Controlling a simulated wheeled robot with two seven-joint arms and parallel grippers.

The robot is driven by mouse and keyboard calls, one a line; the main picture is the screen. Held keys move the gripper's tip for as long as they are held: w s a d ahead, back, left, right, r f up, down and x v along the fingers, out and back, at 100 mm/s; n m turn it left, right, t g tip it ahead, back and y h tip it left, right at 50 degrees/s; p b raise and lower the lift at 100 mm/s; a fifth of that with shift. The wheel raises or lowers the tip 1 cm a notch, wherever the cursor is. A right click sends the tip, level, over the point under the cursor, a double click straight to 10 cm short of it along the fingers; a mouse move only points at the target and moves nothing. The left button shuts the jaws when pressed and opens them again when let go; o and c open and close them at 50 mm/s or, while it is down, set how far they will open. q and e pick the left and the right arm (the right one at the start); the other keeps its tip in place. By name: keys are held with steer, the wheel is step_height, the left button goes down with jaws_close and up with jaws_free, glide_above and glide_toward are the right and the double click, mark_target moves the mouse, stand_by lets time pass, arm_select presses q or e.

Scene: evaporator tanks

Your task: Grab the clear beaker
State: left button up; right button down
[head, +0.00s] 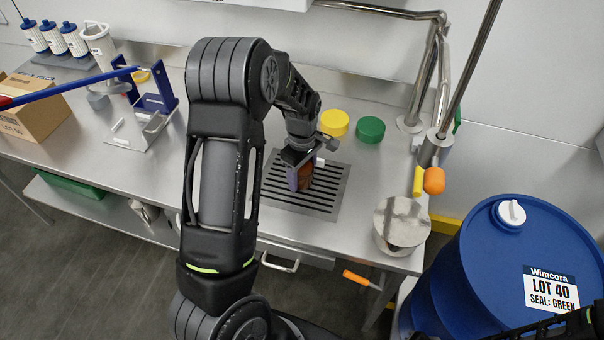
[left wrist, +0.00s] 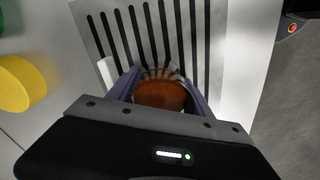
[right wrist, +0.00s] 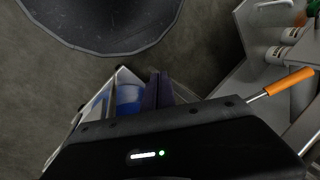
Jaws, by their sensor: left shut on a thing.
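The clear beaker (left wrist: 160,94) holds a brown-orange content and is between the two purple fingers of my left gripper (left wrist: 158,88). My left gripper is shut on it. In the head view, the beaker (head: 305,176) is partly hidden by my left gripper (head: 302,172), over the slotted drain plate (head: 333,190). I cannot tell whether its base touches the plate. My right gripper (right wrist: 158,90) shows in the right wrist view with its purple fingers close together and nothing visible between them. It is out of the head view.
A yellow lid (head: 334,123) and a green lid (head: 370,130) lie behind the plate. A round metal vessel (head: 401,225) and steel pipes (head: 437,100) stand to the right. A blue drum (head: 505,265) is at the right. A rack (head: 145,125) and cardboard box (head: 38,115) are left.

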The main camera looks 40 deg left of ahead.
arm_select(q)
jaws_close()
step_height(320, 180, up, 10)
stand_by(0.6)
stand_by(0.4)
